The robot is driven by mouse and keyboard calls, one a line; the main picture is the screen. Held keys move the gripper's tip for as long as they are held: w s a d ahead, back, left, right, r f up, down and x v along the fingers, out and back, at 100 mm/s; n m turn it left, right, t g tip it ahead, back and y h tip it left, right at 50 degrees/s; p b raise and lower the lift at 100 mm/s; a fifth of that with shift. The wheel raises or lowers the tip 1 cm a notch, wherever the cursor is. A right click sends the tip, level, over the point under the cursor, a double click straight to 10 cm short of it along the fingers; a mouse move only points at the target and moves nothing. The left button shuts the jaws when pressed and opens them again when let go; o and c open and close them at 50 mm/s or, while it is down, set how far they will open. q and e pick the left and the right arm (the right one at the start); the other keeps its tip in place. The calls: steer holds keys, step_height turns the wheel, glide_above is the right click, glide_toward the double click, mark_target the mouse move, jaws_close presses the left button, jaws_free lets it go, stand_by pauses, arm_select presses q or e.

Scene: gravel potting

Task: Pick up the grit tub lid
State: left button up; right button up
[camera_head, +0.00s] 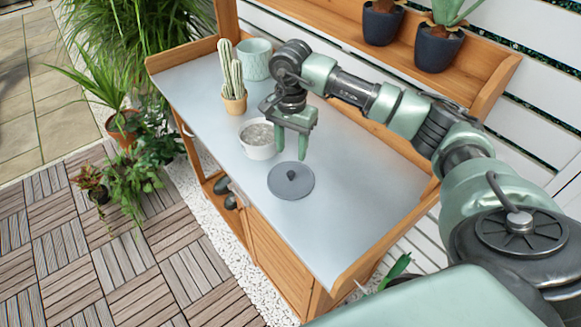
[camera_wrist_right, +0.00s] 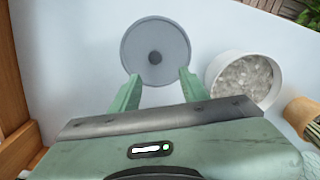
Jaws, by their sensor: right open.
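The grit tub lid (camera_head: 291,184) is a flat grey disc with a dark knob in its middle. It lies on the bench top, and it also shows in the right wrist view (camera_wrist_right: 155,52), just beyond the fingertips. The grit tub (camera_head: 257,139) is a white round tub, open and filled with pale grit; it shows in the right wrist view (camera_wrist_right: 243,78) to the right of the lid. My right gripper (camera_head: 291,158) is open and empty, pointing down above the bench beside the tub and near the lid. My left gripper is not in view.
A potted cactus (camera_head: 233,80) stands behind the tub, with a pale green pot (camera_head: 255,59) next to it. Dark pots (camera_head: 438,48) stand on the raised back shelf. The bench top (camera_head: 340,220) is clear to the right of the lid. A wooden rim bounds its ends.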

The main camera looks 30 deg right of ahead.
mark_target(291, 172)
steer(key=f, duration=0.1)
steer(key=s+f+p, duration=0.1)
steer(key=a+f+p, duration=0.1)
steer(key=shift+s+f, duration=0.2)
steer(key=shift+f, duration=0.05)
step_height(291, 172, down, 3)
steer(key=shift+w+d+r+p, duration=0.1)
steer(key=shift+p, duration=0.35)
steer(key=shift+f, duration=0.35)
jaws_close()
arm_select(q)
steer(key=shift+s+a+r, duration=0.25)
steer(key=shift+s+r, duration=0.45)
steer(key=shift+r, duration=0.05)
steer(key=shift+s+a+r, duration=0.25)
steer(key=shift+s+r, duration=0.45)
